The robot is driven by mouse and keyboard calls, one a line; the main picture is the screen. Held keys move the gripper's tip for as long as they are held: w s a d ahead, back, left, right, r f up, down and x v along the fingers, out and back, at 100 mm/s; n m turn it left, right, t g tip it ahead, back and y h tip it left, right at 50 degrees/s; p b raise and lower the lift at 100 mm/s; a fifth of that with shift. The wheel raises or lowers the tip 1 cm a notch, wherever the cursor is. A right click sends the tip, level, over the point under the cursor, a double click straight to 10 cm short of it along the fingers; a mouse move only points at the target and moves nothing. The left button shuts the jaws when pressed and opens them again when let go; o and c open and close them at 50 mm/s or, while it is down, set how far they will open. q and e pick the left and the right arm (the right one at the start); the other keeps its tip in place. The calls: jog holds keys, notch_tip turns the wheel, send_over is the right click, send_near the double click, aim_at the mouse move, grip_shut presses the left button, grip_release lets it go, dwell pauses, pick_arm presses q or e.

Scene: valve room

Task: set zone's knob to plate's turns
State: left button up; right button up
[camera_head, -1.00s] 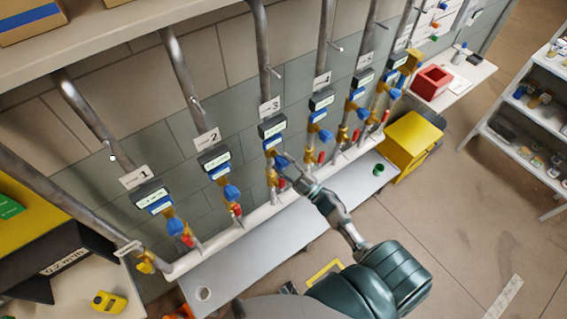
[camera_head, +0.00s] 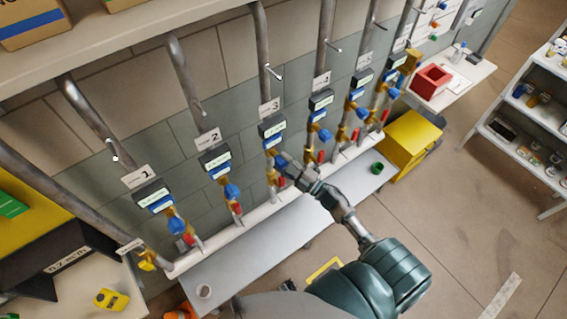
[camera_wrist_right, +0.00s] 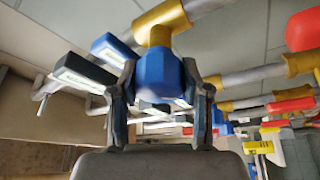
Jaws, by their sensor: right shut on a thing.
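My right gripper (camera_head: 287,164) is at the pipe of zone 3 in the head view. In the right wrist view its two fingers (camera_wrist_right: 160,100) are shut on a blue knob (camera_wrist_right: 158,74) on a brass valve body (camera_wrist_right: 160,22). The plate for zone 3 (camera_head: 269,107) is on the wall above that valve. A dark box with a pale display (camera_head: 272,128) sits on the pipe under the plate; its text is too small to read. In the head view the gripper mostly hides the held knob. My left gripper is not in view.
Similar valves with blue knobs stand on neighbouring pipes, such as zone 2 (camera_head: 232,191) at left and one (camera_head: 324,134) at right. A grey bench (camera_head: 245,255) runs below. A yellow cabinet (camera_head: 412,140) and a red bin (camera_head: 432,82) are at right.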

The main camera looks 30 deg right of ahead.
jog(key=o, duration=1.1)
jog(key=shift+o, duration=0.2)
jog(key=shift+s+f, duration=0.1)
jog(key=v, duration=1.2)
jog(key=shift+d, duration=0.15)
